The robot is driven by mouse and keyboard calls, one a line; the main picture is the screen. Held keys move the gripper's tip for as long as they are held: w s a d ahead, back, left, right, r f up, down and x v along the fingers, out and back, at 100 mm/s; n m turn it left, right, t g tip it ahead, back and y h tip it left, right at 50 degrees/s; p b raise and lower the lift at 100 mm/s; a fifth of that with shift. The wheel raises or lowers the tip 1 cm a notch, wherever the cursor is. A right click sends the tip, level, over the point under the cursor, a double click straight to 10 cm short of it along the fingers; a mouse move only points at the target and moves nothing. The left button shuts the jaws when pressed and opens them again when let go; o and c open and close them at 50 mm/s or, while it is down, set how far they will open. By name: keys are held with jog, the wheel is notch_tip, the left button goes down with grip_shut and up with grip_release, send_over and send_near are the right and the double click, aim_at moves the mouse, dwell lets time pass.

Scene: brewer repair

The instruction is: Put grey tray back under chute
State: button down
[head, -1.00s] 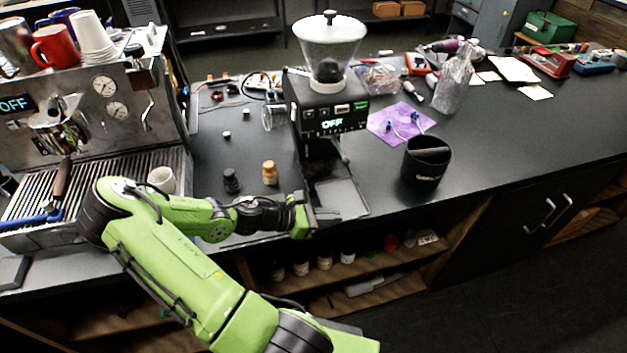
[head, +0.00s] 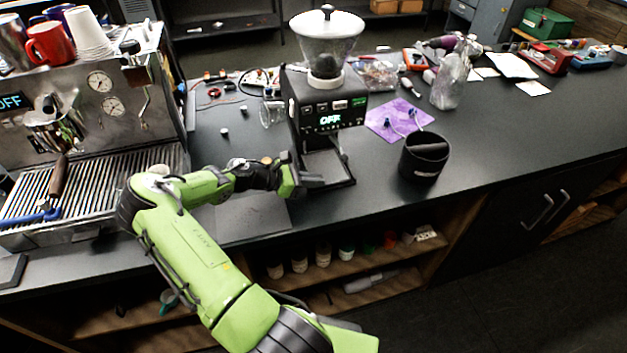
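The grey tray (head: 327,166) lies flat at the foot of the black grinder (head: 310,112), below its chute, with its front edge near the front of the grinder's base. My gripper (head: 312,181) is low at the front left corner of the tray, touching it or very close. Its fingers look dark and small here, so I cannot tell whether they are open or closed on the tray's edge. The chute is partly hidden in the shadow under the grinder's display.
A black knock bin (head: 424,160) stands to the right of the grinder. A purple mat (head: 395,118) with small parts lies behind it. The espresso machine (head: 90,130) fills the left. A dark grey sheet (head: 255,222) lies by the counter's front edge, below my arm.

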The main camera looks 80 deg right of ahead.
jog(key=shift+f, duration=0.1)
jog(key=c, duration=1.2)
grip_release()
jog(key=shift+c, duration=0.2)
